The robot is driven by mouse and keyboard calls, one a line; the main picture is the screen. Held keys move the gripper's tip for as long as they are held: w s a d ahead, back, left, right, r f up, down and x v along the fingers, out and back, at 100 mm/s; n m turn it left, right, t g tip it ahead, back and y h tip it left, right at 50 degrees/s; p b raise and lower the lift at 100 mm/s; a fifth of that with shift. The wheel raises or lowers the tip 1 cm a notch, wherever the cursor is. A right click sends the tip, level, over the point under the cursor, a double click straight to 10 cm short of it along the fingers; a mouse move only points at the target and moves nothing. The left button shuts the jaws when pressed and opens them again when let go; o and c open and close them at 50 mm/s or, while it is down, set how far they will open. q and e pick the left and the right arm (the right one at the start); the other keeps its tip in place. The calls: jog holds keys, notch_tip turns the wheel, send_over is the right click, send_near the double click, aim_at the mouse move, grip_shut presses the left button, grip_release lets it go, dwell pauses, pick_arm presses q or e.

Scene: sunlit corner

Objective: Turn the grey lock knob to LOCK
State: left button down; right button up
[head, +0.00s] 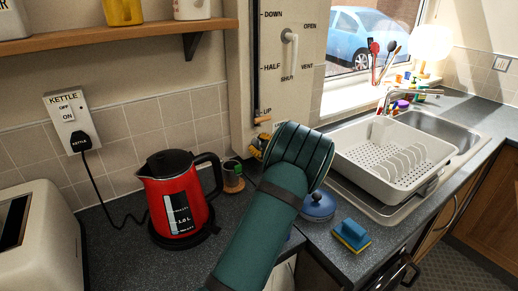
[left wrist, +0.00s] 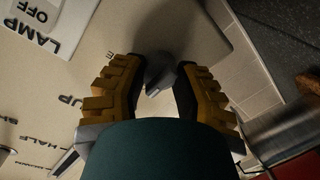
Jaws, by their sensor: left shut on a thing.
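My left arm crosses the head view, and its wrist covers most of the left gripper; one yellow edge of the gripper (head: 259,142) shows at the foot of the wall panel (head: 297,90). In the left wrist view the two yellow fingers (left wrist: 156,76) close around the grey lock knob (left wrist: 158,68), one on each side. The knob's tip shows between them against the cream panel. The knob is hidden in the head view. The LOCK lettering cannot be read; the fingers cover part of the panel. My right gripper is in neither view.
A red kettle (head: 178,205) and a small mug (head: 232,178) stand left of my arm. A blue lidded pot (head: 319,206), a sponge (head: 351,236) and a white dish rack (head: 384,158) are to its right. A white handle (head: 290,50) hangs on the panel above.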

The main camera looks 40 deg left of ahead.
pick_arm(q)
jog(key=shift+r, duration=0.1)
dwell(0.5)
jog(key=c, duration=0.6)
grip_release()
jog(key=v, duration=1.2)
